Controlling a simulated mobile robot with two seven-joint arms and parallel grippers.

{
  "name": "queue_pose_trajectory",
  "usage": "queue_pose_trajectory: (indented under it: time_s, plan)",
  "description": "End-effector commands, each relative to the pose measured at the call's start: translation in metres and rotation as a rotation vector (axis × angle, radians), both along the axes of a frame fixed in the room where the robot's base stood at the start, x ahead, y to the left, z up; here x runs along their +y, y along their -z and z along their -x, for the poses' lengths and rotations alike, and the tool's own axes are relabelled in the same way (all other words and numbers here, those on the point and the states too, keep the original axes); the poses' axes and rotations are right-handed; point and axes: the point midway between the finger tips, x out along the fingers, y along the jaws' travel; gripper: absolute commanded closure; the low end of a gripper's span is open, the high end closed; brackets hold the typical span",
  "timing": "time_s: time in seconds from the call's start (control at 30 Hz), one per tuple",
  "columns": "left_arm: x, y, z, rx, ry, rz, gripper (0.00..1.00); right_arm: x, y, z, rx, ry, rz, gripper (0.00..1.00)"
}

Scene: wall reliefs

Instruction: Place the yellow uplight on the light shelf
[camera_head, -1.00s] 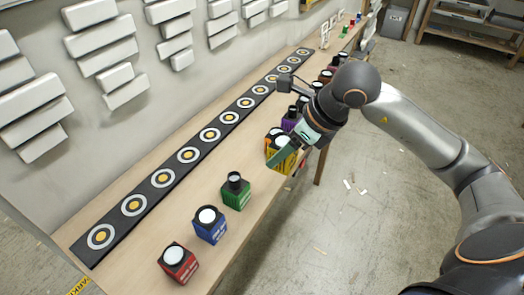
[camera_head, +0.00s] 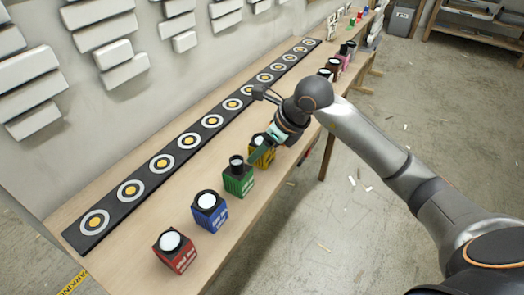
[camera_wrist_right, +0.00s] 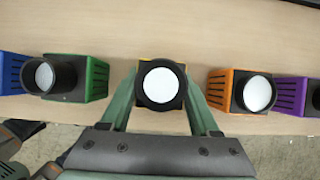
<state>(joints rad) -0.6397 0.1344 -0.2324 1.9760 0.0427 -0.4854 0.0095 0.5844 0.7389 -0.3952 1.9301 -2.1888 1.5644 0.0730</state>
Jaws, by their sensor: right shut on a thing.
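The yellow uplight (camera_head: 264,157), a small yellow box with a round pale lamp in a black rim, is at my right gripper (camera_head: 263,149). In the right wrist view the green fingers of the right gripper (camera_wrist_right: 160,98) are shut on both sides of the yellow uplight (camera_wrist_right: 160,84). Its body is mostly hidden under the lamp, and I cannot tell whether it touches the bench. A long black strip with white rings and yellow centres, apparently the light shelf (camera_head: 108,206), lies along the wall side of the bench. My left gripper is not in view.
On the wooden bench (camera_head: 135,240), green (camera_head: 238,181), blue (camera_head: 209,214) and red (camera_head: 175,257) uplights stand toward the near end. An orange uplight (camera_wrist_right: 245,92) and a purple one (camera_wrist_right: 294,93) stand right of the yellow one in the wrist view. Bare bench lies between the row and the strip.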

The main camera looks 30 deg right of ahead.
Motion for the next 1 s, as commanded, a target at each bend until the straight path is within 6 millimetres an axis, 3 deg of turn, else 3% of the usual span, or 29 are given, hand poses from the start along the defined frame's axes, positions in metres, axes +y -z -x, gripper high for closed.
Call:
queue_pose_trajectory:
  time_s: [0.2,0.23,0.47,0.83,1.0]
  plan:
    - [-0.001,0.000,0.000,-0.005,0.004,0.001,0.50,0.000,0.001,0.000,0.000,0.000,0.001,1.00]
    - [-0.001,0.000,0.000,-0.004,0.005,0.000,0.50,0.000,0.002,0.000,0.000,0.000,0.001,0.37]
    - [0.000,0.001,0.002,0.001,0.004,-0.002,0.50,0.000,0.001,0.000,0.001,0.000,0.001,0.11]
    - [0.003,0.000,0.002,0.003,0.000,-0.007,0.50,-0.001,-0.005,0.001,0.000,0.000,0.001,0.08]
    - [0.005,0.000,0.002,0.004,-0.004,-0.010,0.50,-0.009,-0.029,0.012,-0.005,0.002,0.004,0.08]
